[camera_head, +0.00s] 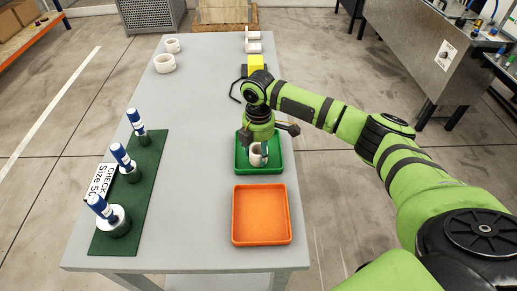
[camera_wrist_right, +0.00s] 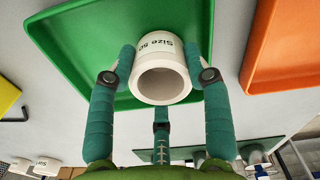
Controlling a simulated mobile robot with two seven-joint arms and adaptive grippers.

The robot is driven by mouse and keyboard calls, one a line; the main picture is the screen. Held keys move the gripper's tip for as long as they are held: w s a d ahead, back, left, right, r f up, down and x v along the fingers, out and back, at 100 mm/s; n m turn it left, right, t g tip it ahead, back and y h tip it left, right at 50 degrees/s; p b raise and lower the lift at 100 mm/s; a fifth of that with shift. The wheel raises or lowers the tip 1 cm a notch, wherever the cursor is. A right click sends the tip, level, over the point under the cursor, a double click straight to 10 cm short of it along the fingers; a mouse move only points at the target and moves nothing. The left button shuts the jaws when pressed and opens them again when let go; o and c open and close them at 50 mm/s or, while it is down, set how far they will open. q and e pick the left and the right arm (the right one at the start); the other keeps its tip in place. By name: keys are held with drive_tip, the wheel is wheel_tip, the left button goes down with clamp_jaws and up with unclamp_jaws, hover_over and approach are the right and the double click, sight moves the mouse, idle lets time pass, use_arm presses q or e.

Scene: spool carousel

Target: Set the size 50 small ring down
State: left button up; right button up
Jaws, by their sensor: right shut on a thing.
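The small white ring (camera_head: 257,158) is printed "Size 50", as the right wrist view shows on its side (camera_wrist_right: 158,48). My right gripper (camera_head: 258,148) is shut on it, with fingers on both sides of the ring and a third finger below it in the wrist view (camera_wrist_right: 160,68). The ring is over the green tray (camera_head: 239,170), whose floor shows behind the ring in the wrist view (camera_wrist_right: 85,45). I cannot tell whether the ring touches the tray floor. My left gripper is not in view.
An orange tray (camera_head: 261,215), empty, lies in front of the green one. On the left a dark green mat (camera_head: 150,165) holds several blue-handled gauges (camera_head: 122,156) and a "CHECK Size 50" sign (camera_head: 100,181). Two white rings (camera_head: 165,64) stand farther back. A yellow block (camera_head: 255,62) is behind the arm.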

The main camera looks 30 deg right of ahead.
drive_tip(key=o, duration=1.2)
drive_tip(key=shift+f, duration=0.15)
drive_tip(key=shift+o, duration=0.2)
wheel_tip(320, 180, up, 12)
drive_tip(key=b, duration=0.3)
drive_tip(key=shift+r, duration=0.2)
